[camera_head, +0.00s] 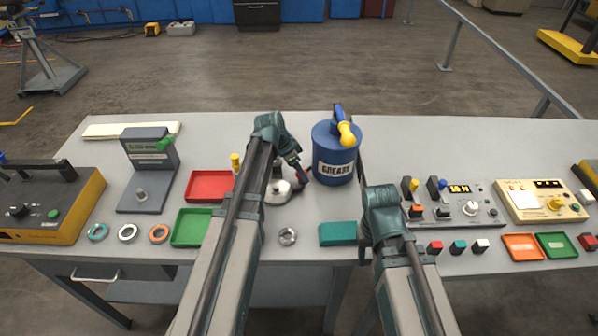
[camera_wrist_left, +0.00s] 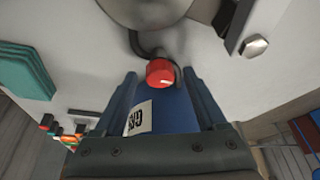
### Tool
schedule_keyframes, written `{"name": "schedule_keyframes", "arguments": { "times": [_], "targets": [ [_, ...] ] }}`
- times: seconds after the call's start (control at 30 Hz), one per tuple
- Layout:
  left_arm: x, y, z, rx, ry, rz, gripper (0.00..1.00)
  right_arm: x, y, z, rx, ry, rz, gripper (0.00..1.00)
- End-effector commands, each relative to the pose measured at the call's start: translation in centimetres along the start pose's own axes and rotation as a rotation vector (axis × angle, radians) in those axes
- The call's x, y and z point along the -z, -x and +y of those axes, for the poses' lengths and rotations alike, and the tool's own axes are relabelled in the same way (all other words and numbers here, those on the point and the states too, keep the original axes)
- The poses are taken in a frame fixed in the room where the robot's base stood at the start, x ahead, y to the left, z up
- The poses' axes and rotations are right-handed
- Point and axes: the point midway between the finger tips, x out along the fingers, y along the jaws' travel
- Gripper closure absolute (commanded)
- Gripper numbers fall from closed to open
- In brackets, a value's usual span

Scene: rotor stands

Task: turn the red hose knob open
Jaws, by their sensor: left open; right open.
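The red hose knob (camera_wrist_left: 160,72) is a round red cap with a small white mark, beside a dark curved hose in the left wrist view. In the head view a small part of the red knob (camera_head: 302,178) shows by the fingers. My left gripper (camera_head: 297,170) is open. In the left wrist view its two fingers (camera_wrist_left: 160,80) lie on either side of the knob, with gaps; contact is not visible. My right gripper (camera_head: 363,172) is open, right of the blue can, its fingers mostly hidden by its wrist.
A blue grease can (camera_head: 334,168) stands close right of my left gripper. A metal round-based fixture (camera_head: 277,192) is by the hose. Red (camera_head: 208,186) and green (camera_head: 190,228) trays lie left. A teal block (camera_head: 338,233) lies in front. A control panel (camera_head: 455,212) stands right.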

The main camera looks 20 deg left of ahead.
Motion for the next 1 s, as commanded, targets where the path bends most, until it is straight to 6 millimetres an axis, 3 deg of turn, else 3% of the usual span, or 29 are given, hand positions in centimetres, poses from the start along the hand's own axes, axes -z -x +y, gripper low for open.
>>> {"name": "schedule_keyframes", "arguments": {
  "times": [0.07,0.4,0.73,1.0],
  "targets": [
    [0.0,0.02,0.0,0.0,0.0,0.0,0.37,0.0,0.02,0.0,0.0,0.0,0.0,0.5],
    [-0.01,0.01,0.0,0.0,0.0,0.0,0.98,0.0,0.01,0.0,0.0,0.0,0.0,0.5],
    [-0.05,0.02,0.12,0.011,0.027,-0.001,1.0,0.0,0.01,0.0,0.0,0.0,0.0,0.5],
    [-0.06,0.03,0.37,0.075,0.178,-0.001,1.0,0.0,0.0,0.0,0.0,0.0,0.0,0.5]
  ]
}}
